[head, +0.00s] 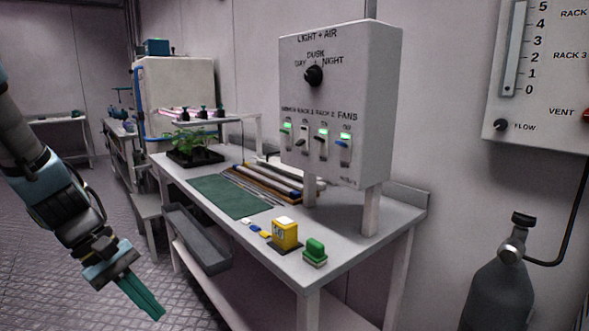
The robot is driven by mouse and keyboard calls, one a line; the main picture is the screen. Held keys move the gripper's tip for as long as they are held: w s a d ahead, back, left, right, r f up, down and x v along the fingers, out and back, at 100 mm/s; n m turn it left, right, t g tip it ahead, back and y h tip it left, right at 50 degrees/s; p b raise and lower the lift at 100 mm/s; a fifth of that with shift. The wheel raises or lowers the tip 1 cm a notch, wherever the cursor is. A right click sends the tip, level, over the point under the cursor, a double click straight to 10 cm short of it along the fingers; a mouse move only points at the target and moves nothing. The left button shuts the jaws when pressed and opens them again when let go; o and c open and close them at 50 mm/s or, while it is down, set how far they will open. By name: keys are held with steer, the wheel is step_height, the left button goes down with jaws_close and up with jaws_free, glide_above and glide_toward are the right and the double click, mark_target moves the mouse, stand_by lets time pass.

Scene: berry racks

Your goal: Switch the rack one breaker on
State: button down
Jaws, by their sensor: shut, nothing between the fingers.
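The white control box (340,75) stands on legs at the back of the table, with a row of breaker switches low on its front. The rack one breaker (303,147) is second from the left, under a label that seems to read RACK 1. No green light shows above it, while the other breakers have lit green lamps. Its exact lever position is too small to tell. My gripper (146,297), with teal fingers, is shut and empty at the lower left, well apart from the box and in front of the table's left side.
The table (325,275) carries a yellow block (285,233), a green block (315,252), a green mat (230,196), rods and a plant tray (193,160). A grey trough (196,240) hangs along its front edge. A gas cylinder (502,295) stands right. Floor at left is clear.

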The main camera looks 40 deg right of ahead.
steer(key=s+d+n+g+h+b, duration=0.1)
steer(key=s+d+g+h, duration=0.1)
steer(key=d, duration=0.5)
steer(key=s+d+n+g+h+b, duration=0.1)
steer(key=s+d+g+h, duration=0.15)
steer(key=d, duration=0.55)
steer(key=n+h+b, duration=0.4)
steer(key=n+h, duration=0.4)
steer(key=h, duration=0.5)
glide_toward(303, 146)
steer(key=s+a+f, duration=0.1)
steer(key=s+f, duration=0.1)
steer(key=s+a+f, duration=0.1)
steer(key=s+f, duration=0.1)
steer(key=s, duration=0.1)
steer(key=s+a+f, duration=0.1)
steer(key=s+f, duration=0.1)
steer(key=s, duration=0.1)
steer(key=shift+s+a+f, duration=0.15)
steer(key=shift+a+f, duration=0.1)
steer(key=shift+a, duration=0.1)
steer(key=w+n+t+h, duration=0.1)
steer(key=n+t, duration=0.1)
steer(key=w+d+r+n+t+h, duration=0.1)
steer(key=w+n+t+h, duration=0.1)
steer(key=t, duration=0.1)
steer(key=w+r+n+t+h+b, duration=0.1)
steer(key=w+n+t, duration=0.1)
steer(key=shift+w+d+t+h, duration=0.2)
steer(key=shift+d+t+h, duration=0.05)
